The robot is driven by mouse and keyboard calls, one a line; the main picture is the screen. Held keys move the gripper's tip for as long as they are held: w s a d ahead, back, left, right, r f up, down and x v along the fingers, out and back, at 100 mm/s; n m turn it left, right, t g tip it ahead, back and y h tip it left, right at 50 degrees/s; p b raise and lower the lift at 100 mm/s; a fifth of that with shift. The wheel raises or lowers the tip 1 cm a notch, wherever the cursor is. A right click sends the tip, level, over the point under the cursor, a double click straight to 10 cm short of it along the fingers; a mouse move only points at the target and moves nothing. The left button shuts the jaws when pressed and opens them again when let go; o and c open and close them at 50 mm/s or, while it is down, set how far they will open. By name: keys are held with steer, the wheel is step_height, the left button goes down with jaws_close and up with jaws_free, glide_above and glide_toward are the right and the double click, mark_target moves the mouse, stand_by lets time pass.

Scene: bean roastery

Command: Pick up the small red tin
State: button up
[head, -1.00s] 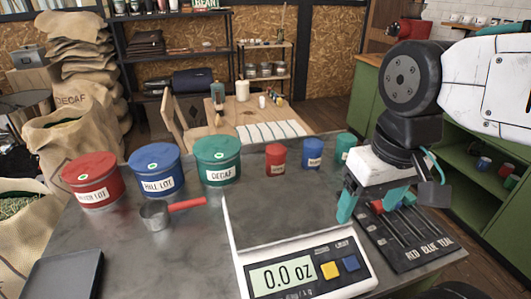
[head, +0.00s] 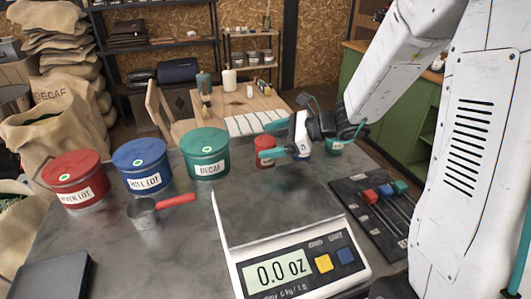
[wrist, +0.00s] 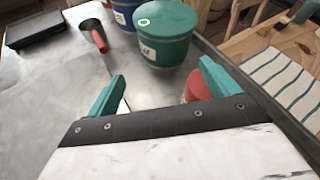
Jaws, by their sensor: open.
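The small red tin (head: 264,146) stands upright on the grey table, to the right of the large green DECAF tin. My gripper (head: 266,140) is open and empty, its teal fingers pointing left at the small red tin. One finger overlaps the tin's front in the head view; I cannot tell if they touch. In the wrist view the small red tin (wrist: 196,87) shows just beside the right finger, partly hidden by it and by the gripper body.
Large red (head: 75,180), blue (head: 141,166) and green (head: 205,154) tins stand to the left. A scale (head: 300,268), a scoop (head: 146,212) and a slider board (head: 375,215) lie in front.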

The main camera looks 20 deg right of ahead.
mark_target(268, 141)
steer(key=w+d+f+m+t, duration=0.1)
steer(key=w+d+f+m, duration=0.1)
steer(key=w+d+f+m+t+h, duration=0.1)
steer(key=w+d+f+m, duration=0.1)
steer(key=m, duration=0.1)
steer(key=shift+w+d+f+t, duration=0.15)
steer(key=shift+w+t, duration=0.15)
steer(key=shift+w, duration=0.05)
steer(key=x, duration=0.7)
steer(key=shift+w+d+f, duration=0.15)
steer(key=shift+w+f, duration=0.2)
steer(key=shift+w, duration=0.05)
steer(key=c, duration=1.2)
